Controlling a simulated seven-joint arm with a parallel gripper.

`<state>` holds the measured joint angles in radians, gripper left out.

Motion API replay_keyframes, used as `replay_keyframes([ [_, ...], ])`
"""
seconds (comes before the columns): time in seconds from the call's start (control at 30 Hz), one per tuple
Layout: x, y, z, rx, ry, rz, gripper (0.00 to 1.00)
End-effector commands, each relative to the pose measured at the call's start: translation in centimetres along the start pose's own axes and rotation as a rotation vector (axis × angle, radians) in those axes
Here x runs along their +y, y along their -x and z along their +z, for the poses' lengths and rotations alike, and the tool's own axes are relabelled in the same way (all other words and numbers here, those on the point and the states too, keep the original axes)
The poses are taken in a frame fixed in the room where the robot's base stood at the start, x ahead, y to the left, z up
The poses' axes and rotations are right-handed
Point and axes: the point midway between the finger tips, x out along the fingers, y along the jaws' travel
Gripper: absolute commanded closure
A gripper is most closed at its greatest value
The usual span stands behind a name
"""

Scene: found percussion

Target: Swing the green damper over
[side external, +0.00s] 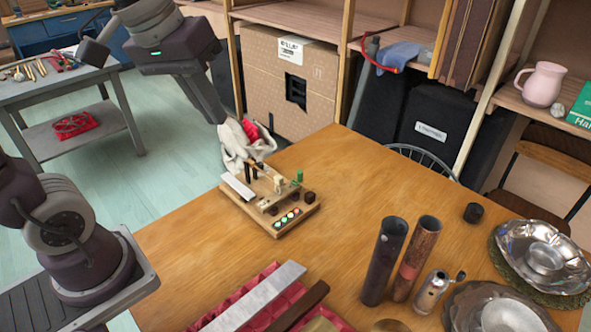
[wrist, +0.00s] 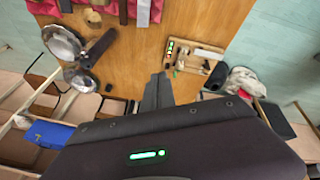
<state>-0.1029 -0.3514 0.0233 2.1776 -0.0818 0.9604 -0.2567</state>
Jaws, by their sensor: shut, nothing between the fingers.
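A small wooden board (side external: 256,215) with several fittings lies on the table, and it also shows in the wrist view (wrist: 208,49). A green upright piece (side external: 298,176), which looks like the green damper, stands near its right back edge. It is too small to make out surely in the wrist view. A pale metal bar (side external: 238,187) lies along the board's left side. My gripper (side external: 217,118) is shut and empty, high up and to the left of the board in the side view, apart from everything. Its fingers (wrist: 160,76) also show in the wrist view.
Two upright tubes (side external: 383,262) (side external: 416,258), a metal canister (side external: 432,292) and metal dishes (side external: 541,259) stand at the right. A red padded cloth (side external: 245,293) with bars lies in front. A dark small cup (side external: 473,213) stands farther right.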

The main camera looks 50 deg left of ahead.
Motion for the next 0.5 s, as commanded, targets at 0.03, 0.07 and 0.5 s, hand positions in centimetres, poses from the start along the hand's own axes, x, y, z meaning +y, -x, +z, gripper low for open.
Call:
replay_keyframes([
  [0.03,0.2,-1.4,-3.5,-0.047,0.134,-0.012,1.0],
  [0.07,0.2,-2.4,-5.6,-0.073,0.223,-0.018,1.0],
  [0.5,-9.5,-26.4,-22.3,-0.34,1.287,-0.176,1.0],
])
